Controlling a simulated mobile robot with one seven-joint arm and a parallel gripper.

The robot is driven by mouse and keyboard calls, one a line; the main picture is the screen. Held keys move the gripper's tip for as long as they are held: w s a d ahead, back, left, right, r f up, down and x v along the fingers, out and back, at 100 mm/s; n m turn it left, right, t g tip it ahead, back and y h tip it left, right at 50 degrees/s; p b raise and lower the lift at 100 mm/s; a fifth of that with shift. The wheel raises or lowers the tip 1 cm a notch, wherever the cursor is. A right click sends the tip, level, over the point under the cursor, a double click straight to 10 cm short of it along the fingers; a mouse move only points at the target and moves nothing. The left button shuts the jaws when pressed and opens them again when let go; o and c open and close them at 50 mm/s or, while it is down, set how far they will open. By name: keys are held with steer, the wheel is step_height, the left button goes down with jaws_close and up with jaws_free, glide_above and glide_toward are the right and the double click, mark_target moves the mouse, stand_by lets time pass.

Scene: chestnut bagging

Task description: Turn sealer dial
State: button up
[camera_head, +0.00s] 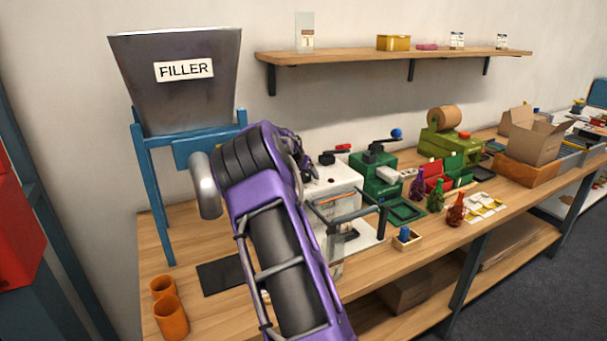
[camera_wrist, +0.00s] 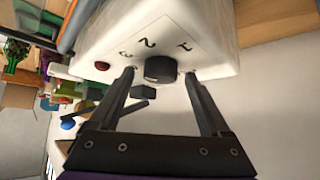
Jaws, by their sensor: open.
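The sealer (camera_head: 333,188) is a white machine on the bench, partly hidden behind my purple arm in the head view. In the wrist view its white top (camera_wrist: 215,35) carries a black round dial (camera_wrist: 160,69) with the numbers 1, 2 and 3 printed beside it. A red button (camera_wrist: 102,66) sits on the same face. My gripper (camera_wrist: 160,75) is open, with one dark finger on each side of the dial. The fingertips are near the dial's sides with gaps visible; I cannot tell their exact depth. In the head view the fingers are hidden behind my arm.
The filler hopper (camera_head: 180,95) stands left of my arm. Orange cups (camera_head: 171,316) are at the bench's front left. A green machine (camera_head: 375,175) with a blue-knobbed lever stands right of the sealer. A shelf (camera_head: 390,54) hangs above.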

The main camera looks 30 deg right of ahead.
jaws_close()
stand_by(0.4)
steer(key=n, duration=0.1)
steer(key=n+t+y+b, duration=0.1)
steer(key=shift+s+d+n+y, duration=0.2)
steer(key=shift+d+n+y, duration=0.1)
steer(key=shift+n, duration=0.1)
steer(key=n+y, duration=0.1)
steer(key=n+t+y+b, duration=0.1)
steer(key=n+b, duration=0.1)
steer(key=n, duration=0.1)
steer(key=shift+d+f+t+y, duration=0.1)
steer(key=shift+d+t+y, duration=0.15)
steer(key=shift+t+y, duration=0.15)
steer(key=n+y, duration=0.2)
steer(key=n, duration=0.1)
steer(key=shift+n+y+b, duration=0.35)
steer(key=shift+n+y, duration=0.75)
steer(key=shift+n, duration=0.1)
